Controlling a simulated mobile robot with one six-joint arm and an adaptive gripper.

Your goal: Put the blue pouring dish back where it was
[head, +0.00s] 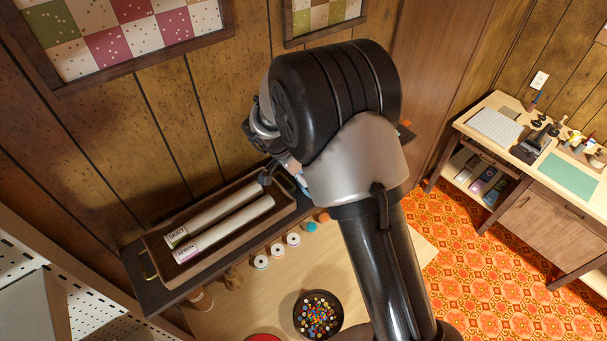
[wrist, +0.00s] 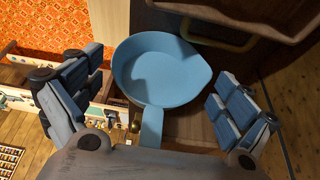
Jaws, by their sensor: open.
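The blue pouring dish (wrist: 162,72) shows in the wrist view, with its spout at the right and its short flat handle (wrist: 152,126) pointing toward my gripper's palm. It looks empty and appears to rest on a dark brown surface. My gripper (wrist: 160,80) is open, with one finger on each side of the dish and handle. A gap shows between each finger and the dish, so I see no grip on it. In the head view my arm hides the dish and most of my gripper; only a small bluish patch shows beside the tray's right end.
A dark wall shelf (head: 150,294) carries a wooden tray (head: 158,240) with rolls labelled SKIRT and APRON. Below is a bowl of colourful buttons (head: 318,314). A sewing bench (head: 540,150) stands at the right, beyond open orange floor (head: 470,260).

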